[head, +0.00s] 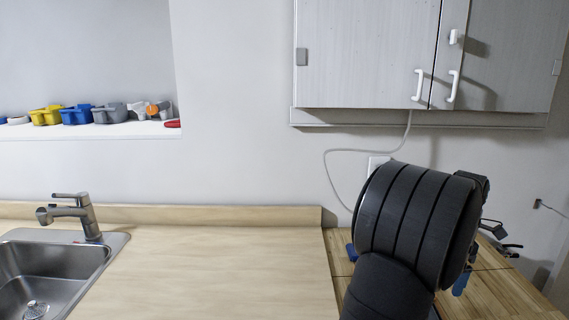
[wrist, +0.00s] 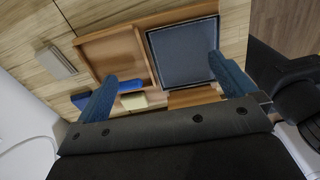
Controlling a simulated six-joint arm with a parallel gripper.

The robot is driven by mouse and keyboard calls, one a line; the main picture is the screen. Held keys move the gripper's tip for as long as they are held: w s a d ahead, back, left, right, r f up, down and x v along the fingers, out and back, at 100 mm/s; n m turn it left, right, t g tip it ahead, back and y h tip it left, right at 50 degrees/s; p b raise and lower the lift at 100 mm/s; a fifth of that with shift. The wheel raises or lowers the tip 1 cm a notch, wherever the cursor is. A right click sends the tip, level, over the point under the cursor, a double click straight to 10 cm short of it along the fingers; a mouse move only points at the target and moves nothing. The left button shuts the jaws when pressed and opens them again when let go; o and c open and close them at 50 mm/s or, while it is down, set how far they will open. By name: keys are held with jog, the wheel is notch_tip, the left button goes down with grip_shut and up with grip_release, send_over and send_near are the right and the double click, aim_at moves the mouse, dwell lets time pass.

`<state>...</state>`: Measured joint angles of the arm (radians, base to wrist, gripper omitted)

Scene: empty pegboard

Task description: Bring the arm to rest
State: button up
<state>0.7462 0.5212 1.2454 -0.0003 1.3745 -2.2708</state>
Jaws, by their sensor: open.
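My gripper (wrist: 162,68) shows in the wrist view with its two blue fingers spread wide apart and nothing between them. It is above a wooden tray (wrist: 118,33) with compartments on a wooden worktop, apart from it as far as I can tell. In the head view my dark arm fills the lower right and hides most of the gripper. A small blue piece beside the arm there may be a fingertip. No pegboard is recognisable in either view.
In the wrist view the tray holds a dark square panel (wrist: 185,55), a blue item (wrist: 131,86) and a pale block (wrist: 133,101). A grey flat object (wrist: 62,61) lies left. The head view shows a sink (head: 40,275), clear counter (head: 215,260) and wall cabinets (head: 365,55).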

jog(key=s+a+f, duration=0.1)
jog(key=s+a, duration=0.1)
jog(key=s, duration=1.3)
jog(key=w+a+f, duration=0.2)
jog(key=w+f, duration=0.1)
jog(key=w, duration=0.2)
